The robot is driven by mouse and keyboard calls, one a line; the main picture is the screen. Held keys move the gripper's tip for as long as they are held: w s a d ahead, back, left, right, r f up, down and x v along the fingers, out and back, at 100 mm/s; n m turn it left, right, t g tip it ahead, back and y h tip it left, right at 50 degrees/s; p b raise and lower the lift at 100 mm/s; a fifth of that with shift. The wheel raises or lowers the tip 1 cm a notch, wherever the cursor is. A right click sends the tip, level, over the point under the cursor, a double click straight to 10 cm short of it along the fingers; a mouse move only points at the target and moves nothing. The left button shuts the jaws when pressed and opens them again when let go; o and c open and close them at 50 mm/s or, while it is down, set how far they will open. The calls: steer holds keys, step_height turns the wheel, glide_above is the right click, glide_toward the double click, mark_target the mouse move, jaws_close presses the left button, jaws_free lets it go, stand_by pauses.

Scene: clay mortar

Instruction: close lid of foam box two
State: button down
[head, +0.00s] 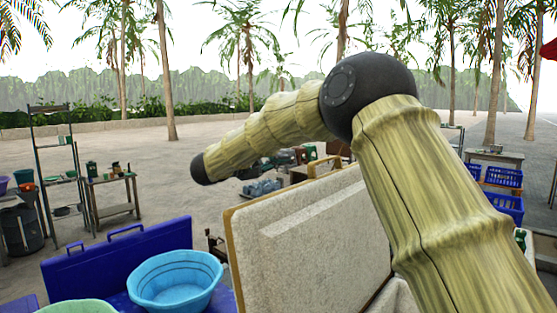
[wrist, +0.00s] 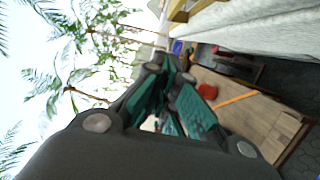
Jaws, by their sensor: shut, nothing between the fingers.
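A foam box lid (head: 310,235), speckled off-white with a tan rim and a handle on top, stands raised and slightly tilted in the head view. The box body below it is mostly out of frame or behind my arm. In the wrist view a pale, rough panel (wrist: 255,22) with a tan edge, which looks like this lid, runs along the upper right. My gripper (wrist: 168,66) is shut and empty there, apart from the panel. In the head view my arm passes in front of the lid, and I cannot make out the gripper clearly.
A blue case (head: 120,255) with an open lid and a light-blue basin (head: 175,280) are left of the foam lid. Shelves and a small table (head: 115,190) stand farther left. Blue crates (head: 505,190) are at right. The wrist view shows a wooden tabletop (wrist: 250,110). Open paving lies behind.

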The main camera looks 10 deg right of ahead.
steer(key=d+p, duration=0.4)
steer(key=d, duration=0.5)
steer(key=shift+f+p, duration=0.25)
steer(key=shift+p, duration=0.1)
steer(key=shift+w+d, duration=0.1)
steer(key=shift+w, duration=0.05)
